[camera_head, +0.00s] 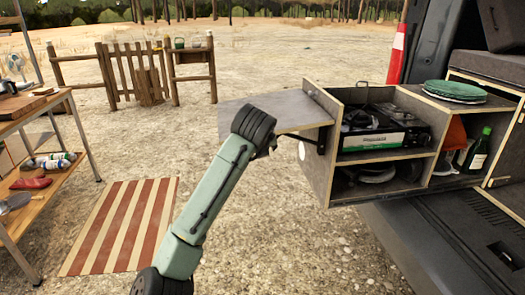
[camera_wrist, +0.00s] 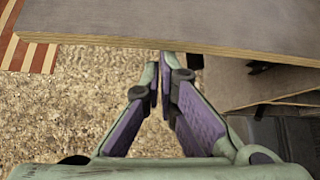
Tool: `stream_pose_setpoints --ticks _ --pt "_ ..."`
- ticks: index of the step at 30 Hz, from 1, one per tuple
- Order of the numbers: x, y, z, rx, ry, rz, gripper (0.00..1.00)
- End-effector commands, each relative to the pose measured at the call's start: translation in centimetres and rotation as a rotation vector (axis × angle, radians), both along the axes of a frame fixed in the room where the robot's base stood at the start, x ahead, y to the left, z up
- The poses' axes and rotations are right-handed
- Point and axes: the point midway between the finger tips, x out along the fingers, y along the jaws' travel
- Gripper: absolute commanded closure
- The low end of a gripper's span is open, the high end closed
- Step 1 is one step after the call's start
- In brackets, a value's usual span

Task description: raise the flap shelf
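The flap shelf (camera_head: 278,108) is a grey panel with a pale plywood edge, standing out from the left side of the cabinet (camera_head: 318,175). It looks roughly level; I cannot tell if it is fully level. A black bracket (camera_head: 322,140) shows under its cabinet end. In the wrist view the shelf (camera_wrist: 200,25) spans the top. My gripper (camera_wrist: 160,66) has its fingertips together at the shelf's front edge, with nothing seen between them. Whether they touch the shelf is unclear. In the head view my wrist hides the gripper and part of the shelf's near edge.
The cabinet holds a camping stove (camera_head: 370,125), pans and a green bottle (camera_head: 479,150); green plates (camera_head: 455,91) lie on top. A wooden table (camera_head: 40,110) stands left, beside a striped rug (camera_head: 122,225). The gravel between rug and van is clear.

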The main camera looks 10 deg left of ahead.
Motion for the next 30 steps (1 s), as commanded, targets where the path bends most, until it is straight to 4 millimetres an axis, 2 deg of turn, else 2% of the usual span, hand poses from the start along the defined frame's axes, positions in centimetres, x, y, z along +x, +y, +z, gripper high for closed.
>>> stream_pose_setpoints --ticks 1,7,30 --pt "0.1 0.6 1.6 0.001 -0.015 0.012 1.00" --pt "0.1 0.6 2.8 0.000 -0.014 0.011 1.00" --pt "0.2 0.2 3.5 -0.001 -0.012 0.009 1.00"
